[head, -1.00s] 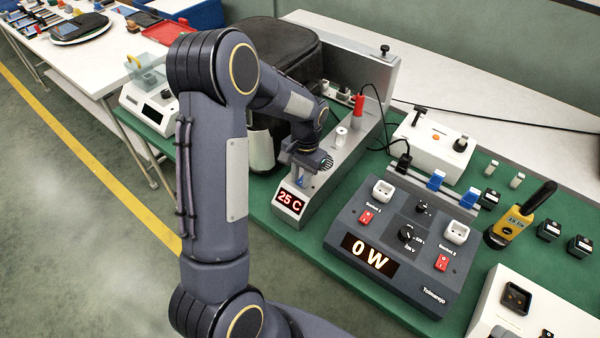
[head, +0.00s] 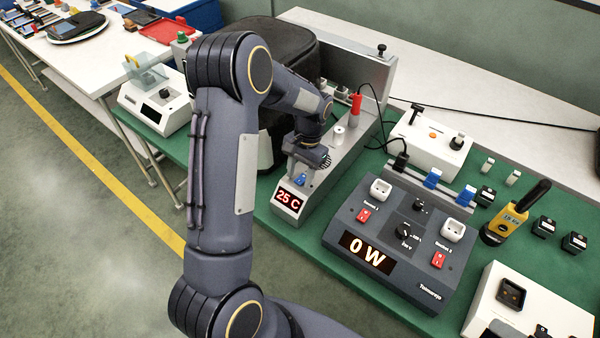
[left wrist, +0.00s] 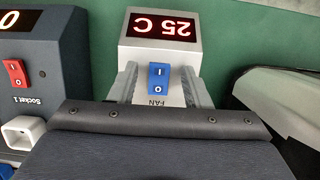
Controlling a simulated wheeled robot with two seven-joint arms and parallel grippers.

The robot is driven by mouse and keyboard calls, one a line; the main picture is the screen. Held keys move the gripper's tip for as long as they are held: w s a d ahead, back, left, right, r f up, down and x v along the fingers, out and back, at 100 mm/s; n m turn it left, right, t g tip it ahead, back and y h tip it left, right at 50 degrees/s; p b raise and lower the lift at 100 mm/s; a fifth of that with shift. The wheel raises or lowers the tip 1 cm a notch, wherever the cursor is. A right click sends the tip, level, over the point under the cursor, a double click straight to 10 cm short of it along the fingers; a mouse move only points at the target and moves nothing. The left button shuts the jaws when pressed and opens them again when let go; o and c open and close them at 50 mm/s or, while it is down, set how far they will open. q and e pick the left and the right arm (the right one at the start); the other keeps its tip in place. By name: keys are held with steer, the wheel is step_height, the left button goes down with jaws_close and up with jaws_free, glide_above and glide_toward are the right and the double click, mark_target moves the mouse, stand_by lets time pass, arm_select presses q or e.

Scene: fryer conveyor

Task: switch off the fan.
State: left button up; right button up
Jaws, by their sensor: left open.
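The fan switch is a small blue rocker (left wrist: 158,79) marked I and O, with the word FAN beside it. It sits on the grey end of a unit with a red "25 C" display (left wrist: 162,25). In the head view the switch (head: 300,179) shows just below my left gripper (head: 303,166). In the left wrist view my left gripper (left wrist: 158,88) is open, with one grey finger on each side of the switch and nothing held. I cannot tell whether it touches the panel or which side of the rocker is down. My right gripper is not in view.
Right of the fan unit stands a dark power box (head: 395,240) reading "0 W", with red switches and white sockets. A black case (head: 265,50) is close behind my arm.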

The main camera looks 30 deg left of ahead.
mark_target(304, 176)
arm_select(q)
steer(key=b+v, duration=0.1)
steer(key=v, duration=0.6)
steer(key=shift+r, duration=0.3)
steer(key=s+d+r+n+t+h, duration=0.1)
steer(key=s+d+r+t+h, duration=0.15)
steer(key=s+r, duration=0.45)
steer(key=s+d+r+n+t+h, duration=0.1)
steer(key=s+d+r+t, duration=0.25)
steer(key=s, duration=0.65)
steer(key=s+d+f+t, duration=0.1)
steer(key=s+d+t, duration=0.1)
steer(key=s, duration=0.4)
steer(key=shift+s+d+f+n+t, duration=0.25)
steer(key=shift+s+d+n+t, duration=0.05)
steer(key=shift+d, duration=0.45)
steer(key=shift+h, duration=0.25)
